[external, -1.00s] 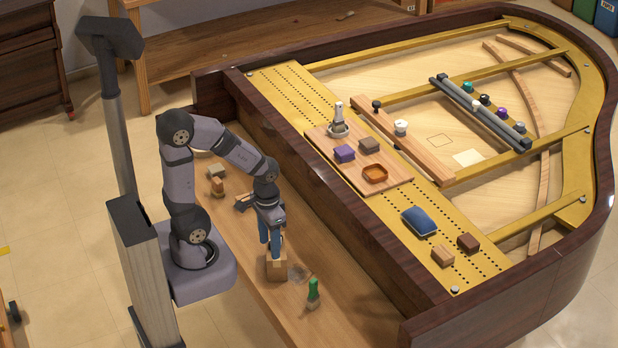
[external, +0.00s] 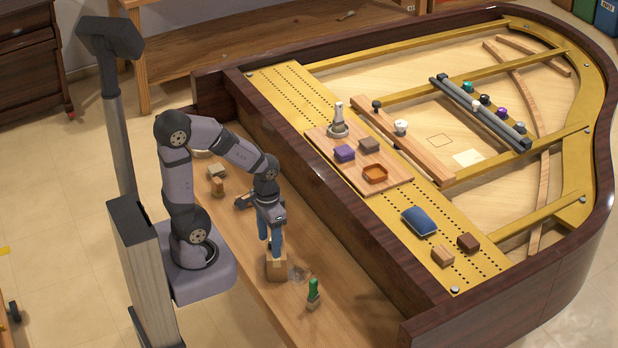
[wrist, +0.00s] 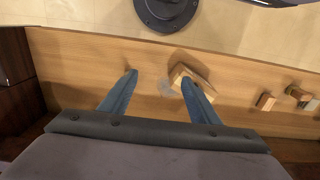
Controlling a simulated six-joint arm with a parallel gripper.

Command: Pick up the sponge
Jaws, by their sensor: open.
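I cannot tell for sure which object is the sponge. A small pale grey-tan block (external: 216,171) lies on the wooden ledge in front of my arm. Purple (external: 344,153) and brown (external: 369,145) blocks sit on a wooden board across the ledge wall. My gripper (external: 270,244) points down, open and empty, over the ledge. In the wrist view, my gripper's blue fingers (wrist: 159,77) are spread. The wooden block (wrist: 195,76) shows near the right finger; a grey patch lies between the fingers.
A green-handled item (external: 314,292) stands on the ledge nearby. A high dark wooden wall (external: 330,200) separates the ledge from the gold plate. A blue cushion-like piece (external: 420,221) and small blocks (external: 443,256) rest there. The ledge's near right end is clear.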

